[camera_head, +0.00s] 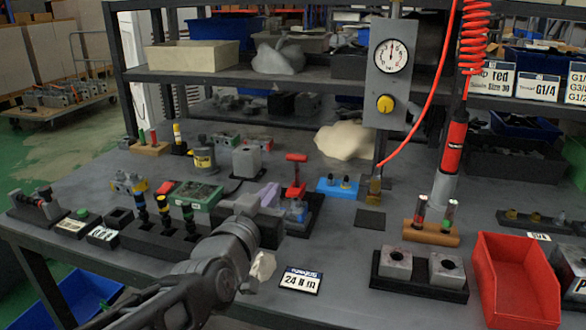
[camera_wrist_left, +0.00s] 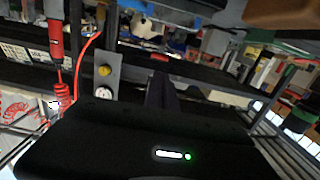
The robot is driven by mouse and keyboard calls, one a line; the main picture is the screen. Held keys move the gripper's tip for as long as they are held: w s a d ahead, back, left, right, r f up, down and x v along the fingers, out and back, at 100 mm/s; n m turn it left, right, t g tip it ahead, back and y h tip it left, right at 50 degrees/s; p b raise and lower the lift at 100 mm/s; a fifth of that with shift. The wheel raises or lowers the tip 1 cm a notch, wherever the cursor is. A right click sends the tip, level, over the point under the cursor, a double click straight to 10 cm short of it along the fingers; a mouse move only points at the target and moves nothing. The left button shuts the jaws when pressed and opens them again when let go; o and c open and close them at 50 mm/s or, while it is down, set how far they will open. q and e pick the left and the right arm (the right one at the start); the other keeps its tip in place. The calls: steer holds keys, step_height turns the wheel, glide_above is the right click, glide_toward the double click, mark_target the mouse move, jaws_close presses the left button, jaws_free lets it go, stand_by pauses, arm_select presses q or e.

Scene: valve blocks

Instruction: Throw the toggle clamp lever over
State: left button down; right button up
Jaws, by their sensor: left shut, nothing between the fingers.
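The toggle clamp has a red lever (camera_head: 296,175) with a T-shaped top, standing upright on a dark base (camera_head: 314,212) near the middle of the bench. My left arm comes in from the lower left. Its gripper (camera_head: 272,212) is shut and empty, just left of and in front of the clamp, and partly covers the clamp's lower parts. Whether it touches the clamp cannot be told. In the left wrist view the dark shut fingers (camera_wrist_left: 161,90) point at a small red piece, possibly the lever top (camera_wrist_left: 159,57). My right gripper is not in view.
A lilac block (camera_head: 268,194) and a green-rimmed box (camera_head: 195,196) lie left of the clamp. A blue block (camera_head: 339,187) lies right of it. A gauge panel (camera_head: 387,75) and red hose stand behind. A red bin (camera_head: 515,280) is at the front right.

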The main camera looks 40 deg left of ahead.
arm_select(q)
steer(key=shift+w, duration=0.1)
stand_by(0.3)
glide_toward(297, 159)
steer(key=x, duration=0.7)
stand_by(0.5)
steer(key=shift+a+r+p, duration=0.1)
steer(key=shift+r+p, duration=0.15)
steer(key=shift+p, duration=0.25)
steer(key=w+r+g+p, duration=0.1)
steer(key=p, duration=0.7)
steer(key=w+a+r+g+h+p, duration=0.1)
steer(key=g+p, duration=0.1)
steer(key=p, duration=0.7)
steer(key=shift+w+r+g, duration=0.15)
steer(key=shift+w+g, duration=0.15)
steer(key=shift+w, duration=0.1)
steer(key=w+a+f+g+p, duration=0.2)
steer(key=w+p, duration=0.3)
steer(key=p, duration=0.4)
steer(key=shift+w+h, duration=0.2)
steer(key=shift+h, duration=0.2)
